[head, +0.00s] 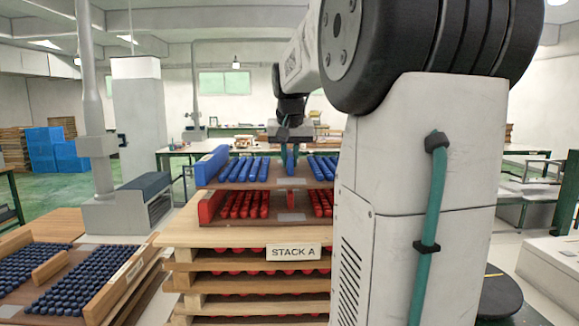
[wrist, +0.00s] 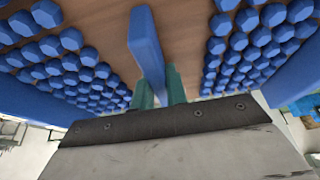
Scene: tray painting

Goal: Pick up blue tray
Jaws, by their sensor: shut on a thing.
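The blue tray (head: 210,167) is a brown board with blue end walls and rows of blue pieces. It is on top of the red tray (head: 207,207) at the STACK A pile; I cannot tell whether there is a gap between them. My gripper (head: 290,152) reaches down over the tray's middle. In the wrist view, my green fingers (wrist: 160,88) are shut on the blue centre bar (wrist: 147,42) of the tray, between two fields of blue pieces. My arm hides the tray's right end in the head view.
The pile of wooden trays with red pieces carries a STACK A sign (head: 293,252). Another pile with dark blue pieces (head: 85,277) stands at the left front. A long table (head: 250,149) stands behind. Blue crates (head: 52,150) stand far left.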

